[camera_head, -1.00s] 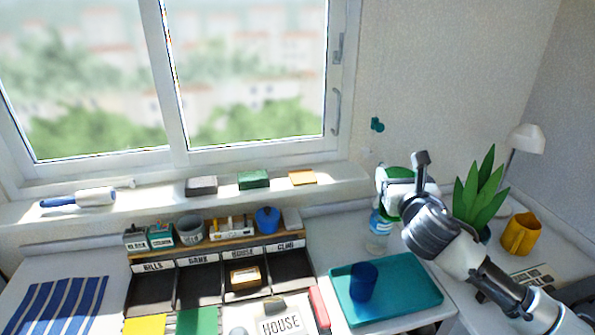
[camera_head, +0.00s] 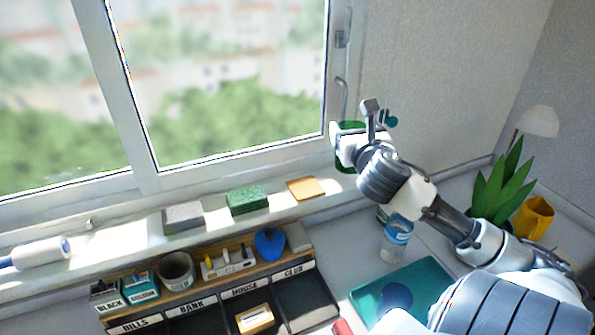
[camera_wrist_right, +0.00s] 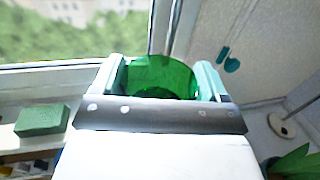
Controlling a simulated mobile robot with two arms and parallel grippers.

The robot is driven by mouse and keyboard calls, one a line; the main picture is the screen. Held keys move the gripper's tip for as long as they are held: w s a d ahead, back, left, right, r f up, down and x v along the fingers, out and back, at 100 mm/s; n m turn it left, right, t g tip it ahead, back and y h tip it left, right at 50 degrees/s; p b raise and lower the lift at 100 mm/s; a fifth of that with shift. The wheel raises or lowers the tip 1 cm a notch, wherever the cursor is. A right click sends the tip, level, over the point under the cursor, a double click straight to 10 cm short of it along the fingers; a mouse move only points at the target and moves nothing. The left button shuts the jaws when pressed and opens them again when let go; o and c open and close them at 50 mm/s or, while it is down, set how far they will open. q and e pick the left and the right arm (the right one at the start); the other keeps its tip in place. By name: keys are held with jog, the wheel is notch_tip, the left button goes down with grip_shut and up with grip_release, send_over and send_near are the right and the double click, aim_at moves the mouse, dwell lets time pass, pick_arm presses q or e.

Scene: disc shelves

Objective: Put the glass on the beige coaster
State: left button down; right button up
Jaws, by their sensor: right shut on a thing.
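The glass is green and see-through; it shows partly behind my right gripper in the head view (camera_head: 350,129) and between the fingers in the right wrist view (camera_wrist_right: 160,80). My right gripper (camera_head: 347,146) is shut on the glass and holds it up in front of the window frame, right of and above the coasters. The beige coaster (camera_head: 302,188) lies flat and bare on the window sill, below and left of the gripper. My left gripper is not in view.
A green block-like coaster (camera_head: 247,199) and a grey one (camera_head: 183,217) lie on the sill left of the beige one. The window handle (camera_head: 342,95) is near the gripper.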

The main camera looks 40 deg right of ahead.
jog(key=shift+w+a+f, duration=0.55)
jog(key=shift+w+f, duration=1.25)
jog(key=shift+w, duration=0.05)
jog(key=shift+w+a+f, duration=0.6)
jog(key=shift+w+f, duration=1.2)
jog(key=shift+w+a+f, duration=0.55)
jog(key=shift+w+f, duration=1.25)
jog(key=shift+w, duration=0.05)
jog(key=o, duration=1.5)
jog(key=shift+f, duration=0.1)
jog(key=shift+s, duration=0.1)
jog(key=v, duration=1.2)
jog(key=shift+b, duration=0.4)
